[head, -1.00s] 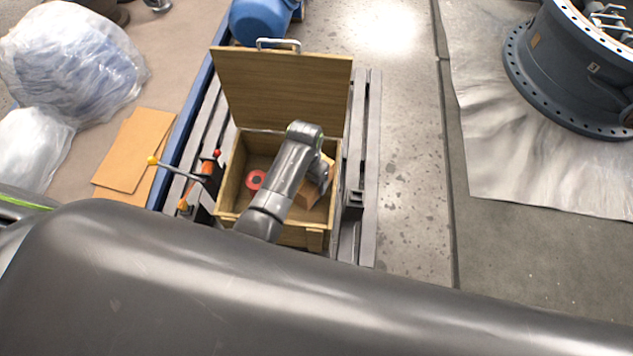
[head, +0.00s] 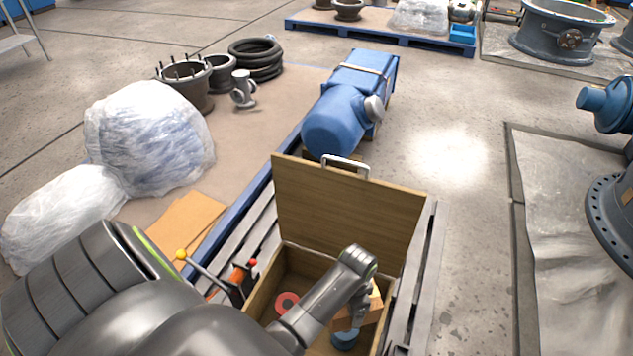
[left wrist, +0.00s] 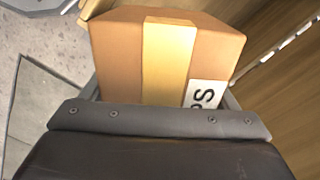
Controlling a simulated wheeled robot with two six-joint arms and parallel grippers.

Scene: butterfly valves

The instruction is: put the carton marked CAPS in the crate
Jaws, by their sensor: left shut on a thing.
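The brown carton (head: 374,311) is in my left gripper (head: 360,300), at the right side of the open wooden crate (head: 262,301). In the left wrist view the carton (left wrist: 120,60) fills the space beyond the gripper; it has a yellow tape strip and a white label (left wrist: 206,94) on which only the end, "PS", shows. The gripper is shut on the carton. The carton is within the crate's outline in the head view; whether it touches the floor I cannot tell. My right gripper is not in view.
The crate's lid (head: 345,208) stands open at the back. A red ring (head: 287,302) and a blue round thing (head: 345,339) lie in the crate. A lever with a yellow knob (head: 181,255) is left of it. A blue motor-like unit (head: 340,118) stands behind.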

